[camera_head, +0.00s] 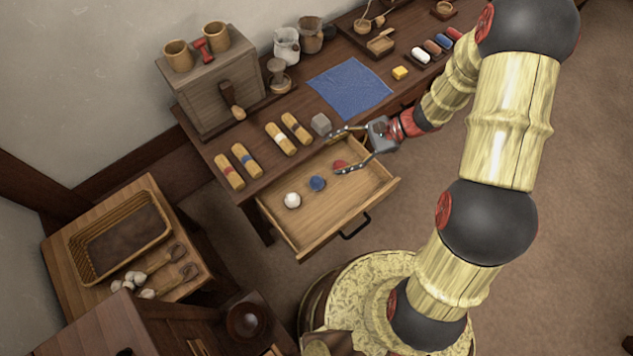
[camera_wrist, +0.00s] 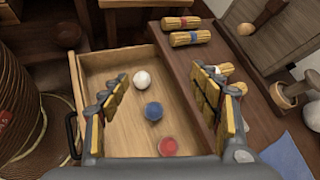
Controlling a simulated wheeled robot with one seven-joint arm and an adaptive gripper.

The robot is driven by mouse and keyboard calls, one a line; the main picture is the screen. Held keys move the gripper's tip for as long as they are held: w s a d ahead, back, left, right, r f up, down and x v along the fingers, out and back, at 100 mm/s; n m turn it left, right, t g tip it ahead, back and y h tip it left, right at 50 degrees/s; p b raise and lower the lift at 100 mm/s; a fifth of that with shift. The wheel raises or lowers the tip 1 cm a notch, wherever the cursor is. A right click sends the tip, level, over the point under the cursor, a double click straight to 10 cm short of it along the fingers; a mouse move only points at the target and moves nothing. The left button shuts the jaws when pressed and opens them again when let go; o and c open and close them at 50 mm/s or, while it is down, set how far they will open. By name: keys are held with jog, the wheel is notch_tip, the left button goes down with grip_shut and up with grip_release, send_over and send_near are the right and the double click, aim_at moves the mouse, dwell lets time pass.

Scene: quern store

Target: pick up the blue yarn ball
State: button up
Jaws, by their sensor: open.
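The blue yarn ball (camera_head: 317,183) lies in the open drawer (camera_head: 342,208), between a white ball (camera_head: 292,200) and a red ball (camera_head: 340,166). In the wrist view the blue yarn ball (camera_wrist: 153,111) sits on the drawer floor, with the white ball (camera_wrist: 142,79) beyond it and the red ball (camera_wrist: 167,146) nearer. My gripper (camera_head: 338,152) is open and empty over the drawer's right part, near the red ball. In the wrist view my gripper's fingers (camera_wrist: 163,88) stand wide apart, with the blue ball showing between them.
The table holds several wrapped rolls (camera_head: 281,139), a grey block (camera_head: 321,124) beside the drawer, a blue cloth (camera_head: 350,88) and a yellow block (camera_head: 400,73). A wooden cabinet (camera_head: 212,83) stands at the back left. The drawer walls and handle (camera_head: 355,226) surround the balls.

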notch_tip(320, 180, down, 13)
jog(key=w+m+t+y, duration=0.2)
jog(key=m+t, duration=0.1)
jog(key=m, duration=0.3)
jog(key=b, duration=0.2)
send_near(322, 181)
jog(key=x, duration=0.4)
jog(key=shift+a+r, duration=0.1)
jog(key=shift+a, duration=0.15)
jog(key=shift+w+a+f+b, duration=0.2)
jog(key=shift+a+f+b, duration=0.35)
jog(key=shift+a+f, duration=0.15)
jog(key=shift+b+x, duration=0.9)
jog(key=shift+x, duration=2.05)
jog(key=shift+r, duration=0.15)
jog(key=c, duration=0.3)
jog(key=c, duration=0.8)
jog(key=shift+c, duration=0.6)
